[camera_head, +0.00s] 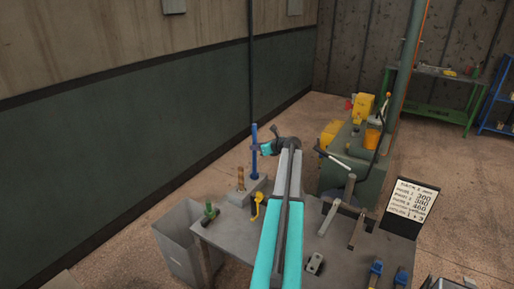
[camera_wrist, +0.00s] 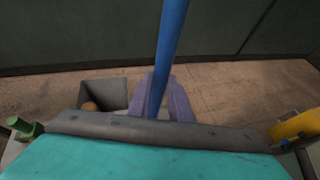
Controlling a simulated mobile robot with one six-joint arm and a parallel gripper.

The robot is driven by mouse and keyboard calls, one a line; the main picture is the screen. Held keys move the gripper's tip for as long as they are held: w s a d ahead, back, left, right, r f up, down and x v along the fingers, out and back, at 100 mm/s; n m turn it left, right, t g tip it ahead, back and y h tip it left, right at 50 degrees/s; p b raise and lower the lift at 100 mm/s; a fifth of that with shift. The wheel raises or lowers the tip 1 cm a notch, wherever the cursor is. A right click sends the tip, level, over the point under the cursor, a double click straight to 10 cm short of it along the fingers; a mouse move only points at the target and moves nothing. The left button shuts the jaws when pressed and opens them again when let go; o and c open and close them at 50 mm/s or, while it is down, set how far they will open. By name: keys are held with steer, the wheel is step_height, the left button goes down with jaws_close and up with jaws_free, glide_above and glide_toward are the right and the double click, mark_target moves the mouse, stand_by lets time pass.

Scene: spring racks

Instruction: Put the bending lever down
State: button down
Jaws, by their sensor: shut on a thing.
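A blue rod, which looks like the bending lever (camera_head: 254,135), stands upright at the end of my arm in the head view. In the wrist view the blue lever (camera_wrist: 170,40) runs up between two purple fingers. My gripper (camera_wrist: 160,100) is shut on it. In the head view my gripper (camera_head: 257,149) is partly hidden by my wrist. I cannot tell whether the lever touches anything below.
A grey open bin (camera_head: 175,245) stands left of the bench. A green-topped tool (camera_head: 209,211) and a yellow piece (camera_head: 257,205) lie near the block. A lever with a white grip (camera_head: 332,160) and a sign board (camera_head: 410,205) stand right.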

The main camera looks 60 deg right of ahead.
steer(key=c, duration=1.6)
jaws_free()
steer(key=shift+b+v, duration=2.15)
steer(key=shift+v, duration=3.9)
